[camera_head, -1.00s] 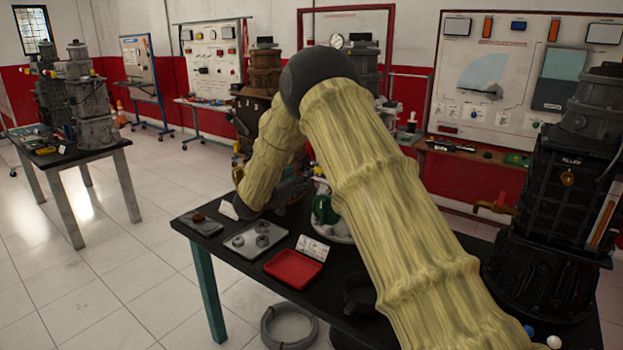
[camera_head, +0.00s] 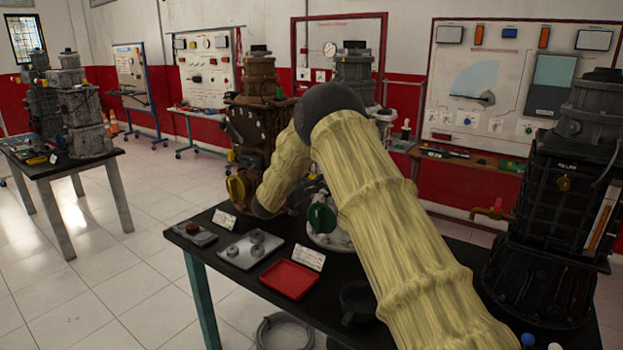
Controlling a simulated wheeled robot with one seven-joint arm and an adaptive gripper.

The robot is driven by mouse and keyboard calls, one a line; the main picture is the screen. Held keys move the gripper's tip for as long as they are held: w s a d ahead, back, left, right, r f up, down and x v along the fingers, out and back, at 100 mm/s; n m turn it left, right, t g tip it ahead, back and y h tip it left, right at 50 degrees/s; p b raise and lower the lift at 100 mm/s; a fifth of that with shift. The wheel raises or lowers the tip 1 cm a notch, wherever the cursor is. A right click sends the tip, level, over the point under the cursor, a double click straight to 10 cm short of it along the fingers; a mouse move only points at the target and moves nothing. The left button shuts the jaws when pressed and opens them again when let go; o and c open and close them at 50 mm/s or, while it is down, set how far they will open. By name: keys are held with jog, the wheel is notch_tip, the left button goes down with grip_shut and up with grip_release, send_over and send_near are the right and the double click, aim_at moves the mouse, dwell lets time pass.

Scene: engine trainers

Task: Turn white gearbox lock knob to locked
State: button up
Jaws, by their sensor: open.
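My arm, in a pale yellow sleeve, crosses the middle of the view, bends at a dark elbow and runs down to a dark wrist joint at the far side of the near table. Behind the arm stands a whitish unit, likely the white gearbox (camera_head: 328,240), mostly covered by the sleeve. A green knob (camera_head: 321,217) shows at its left side. I cannot tell whether this is the lock knob or which setting it has.
The black table (camera_head: 225,278) holds a red tray (camera_head: 290,279), a grey tray (camera_head: 233,262) with small parts, and label cards. A brown gearbox (camera_head: 257,130) with a yellow disc (camera_head: 236,187) stands behind. A tall black gearbox (camera_head: 550,215) stands at right.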

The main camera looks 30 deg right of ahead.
jog(key=shift+x, duration=0.75)
jog(key=c, duration=1)
jog(key=shift+f+m+b, duration=0.1)
jog(key=shift+m+b, duration=0.2)
jog(key=shift+b, duration=0.1)
jog(key=m+b, duration=0.5)
jog(key=b, duration=0.1)
jog(key=m+b, duration=1.2)
jog(key=shift+s+f, duration=0.25)
jog(key=shift+f, duration=0.1)
